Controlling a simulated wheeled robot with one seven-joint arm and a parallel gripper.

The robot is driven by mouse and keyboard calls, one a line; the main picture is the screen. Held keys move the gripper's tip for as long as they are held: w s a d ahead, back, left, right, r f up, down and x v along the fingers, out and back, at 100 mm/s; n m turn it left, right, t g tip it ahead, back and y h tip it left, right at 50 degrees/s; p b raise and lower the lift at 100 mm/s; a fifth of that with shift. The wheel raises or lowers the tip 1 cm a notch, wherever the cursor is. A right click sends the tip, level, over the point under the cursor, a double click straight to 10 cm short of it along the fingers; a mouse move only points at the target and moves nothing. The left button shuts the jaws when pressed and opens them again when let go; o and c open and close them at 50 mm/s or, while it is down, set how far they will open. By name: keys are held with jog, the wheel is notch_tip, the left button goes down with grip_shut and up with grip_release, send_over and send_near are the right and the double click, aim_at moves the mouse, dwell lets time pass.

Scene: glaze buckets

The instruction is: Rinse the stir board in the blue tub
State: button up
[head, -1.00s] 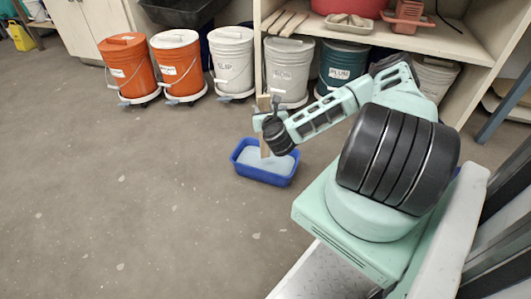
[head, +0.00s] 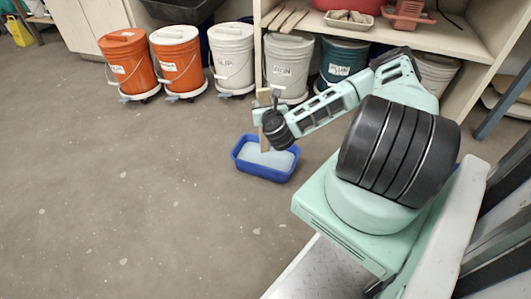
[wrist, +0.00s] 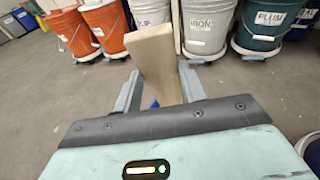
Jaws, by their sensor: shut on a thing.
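The blue tub (head: 262,174) stands on the floor with pale liquid in it. My gripper (wrist: 160,95) is shut on the stir board (wrist: 156,60), a flat tan wooden board that rises up between the fingers in the wrist view. In the head view the board (head: 264,137) hangs upright above the tub, its lower end at or just over the liquid; I cannot tell whether it touches.
Orange buckets (head: 127,63) and white buckets (head: 233,58) stand on wheeled dollies behind the tub. An IRON bucket (head: 289,68) and a PLUM bucket (head: 341,62) stand under a wooden shelf (head: 420,38) holding more boards (head: 286,18). The floor left of the tub is clear.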

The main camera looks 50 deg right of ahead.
aim_at(264, 90)
notch_tip(264, 90, up, 5)
jog(key=p, duration=0.4)
jog(key=shift+r+p, duration=0.1)
jog(key=shift+p, duration=0.2)
